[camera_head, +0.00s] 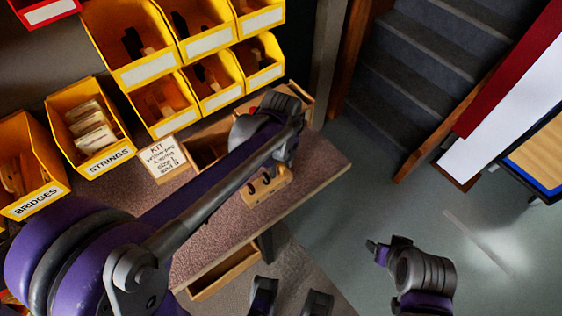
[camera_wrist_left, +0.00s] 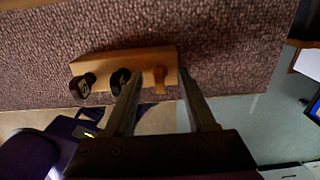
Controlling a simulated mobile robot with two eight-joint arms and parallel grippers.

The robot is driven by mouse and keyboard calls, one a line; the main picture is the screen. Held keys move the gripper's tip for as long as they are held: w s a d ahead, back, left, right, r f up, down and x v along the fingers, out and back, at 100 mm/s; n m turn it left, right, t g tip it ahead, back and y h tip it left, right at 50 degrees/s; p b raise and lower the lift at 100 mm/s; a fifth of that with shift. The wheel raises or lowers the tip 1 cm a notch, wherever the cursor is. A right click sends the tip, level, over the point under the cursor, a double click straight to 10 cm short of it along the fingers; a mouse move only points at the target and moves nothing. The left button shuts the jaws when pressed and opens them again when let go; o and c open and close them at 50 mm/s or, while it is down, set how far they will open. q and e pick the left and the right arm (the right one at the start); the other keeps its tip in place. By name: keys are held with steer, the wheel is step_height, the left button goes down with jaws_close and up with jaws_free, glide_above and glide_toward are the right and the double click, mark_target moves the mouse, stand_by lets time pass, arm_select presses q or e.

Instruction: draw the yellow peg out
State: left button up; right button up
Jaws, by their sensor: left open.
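A light wooden block (camera_head: 265,198) lies on the bench near its front edge. In the left wrist view the block (camera_wrist_left: 110,62) holds a row of pegs. The yellow peg (camera_wrist_left: 160,80) stands at the right end of the row. Two black pegs, one at the left end (camera_wrist_left: 82,86) and one in the middle (camera_wrist_left: 121,78), stand beside it. My left gripper (camera_wrist_left: 160,76) is open, with one finger on each side of the yellow peg and no visible grip on it. In the head view my left wrist partly covers the block's far end and hides the fingertips.
A kit card (camera_head: 165,158) and an open wooden box (camera_head: 208,150) stand behind the block. Yellow bins, including the strings bin (camera_head: 103,158) and bridges bin (camera_head: 38,205), line the back. Stairs (camera_head: 415,75) and open floor lie right of the bench (camera_head: 325,160).

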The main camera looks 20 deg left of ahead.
arm_select(q)
jaws_close()
stand_by(1.1)
